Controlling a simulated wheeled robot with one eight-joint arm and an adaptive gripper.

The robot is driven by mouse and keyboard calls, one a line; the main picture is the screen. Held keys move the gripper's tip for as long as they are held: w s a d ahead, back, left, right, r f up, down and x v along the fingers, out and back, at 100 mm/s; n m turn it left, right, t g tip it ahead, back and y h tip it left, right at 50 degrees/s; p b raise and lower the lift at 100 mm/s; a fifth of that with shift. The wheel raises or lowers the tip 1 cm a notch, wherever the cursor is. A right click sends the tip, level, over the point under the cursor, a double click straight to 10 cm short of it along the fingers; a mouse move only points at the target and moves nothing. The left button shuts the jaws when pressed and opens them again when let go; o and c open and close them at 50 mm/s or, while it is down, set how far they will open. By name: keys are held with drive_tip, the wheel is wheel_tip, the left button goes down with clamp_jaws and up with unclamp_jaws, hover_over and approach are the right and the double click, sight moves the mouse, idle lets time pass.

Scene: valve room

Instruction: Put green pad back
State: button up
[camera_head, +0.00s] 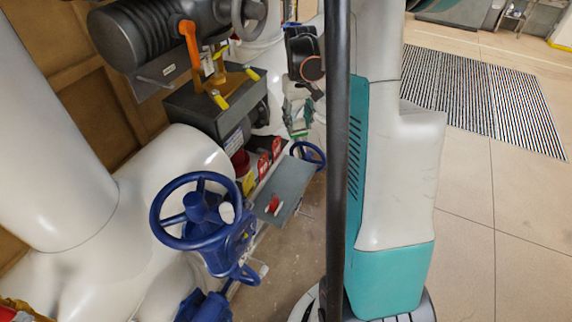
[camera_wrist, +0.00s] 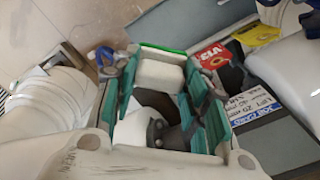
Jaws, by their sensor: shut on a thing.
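My gripper (camera_wrist: 160,85) is in the middle of the wrist view, with its teal fingers shut. A bright green edge (camera_wrist: 164,48), which looks like the green pad, shows at the fingertips behind a pale block; most of it is hidden by the gripper. In the head view my gripper (camera_head: 298,118) hangs right of the dark valve box, with a little green (camera_head: 299,134) at its lower end. It is above and beyond the grey shelf plate (camera_head: 290,182), apart from it in the picture.
Red tags (camera_head: 264,164) stand along the shelf's left side; a red tag (camera_wrist: 211,56) and yellow tag (camera_wrist: 258,35) show in the wrist view. A small red item (camera_head: 273,204) lies on the shelf. Blue handwheels (camera_head: 197,212) and large white pipes crowd the left.

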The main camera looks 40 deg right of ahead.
wheel_tip(320, 180, down, 20)
drive_tip(key=b, duration=0.6)
drive_tip(key=shift+r, duration=0.25)
drive_tip(key=shift+f, duration=0.1)
drive_tip(key=o, duration=0.9)
drive_tip(key=shift+o, duration=0.2)
wheel_tip(320, 180, up, 12)
drive_tip(key=p, duration=0.4)
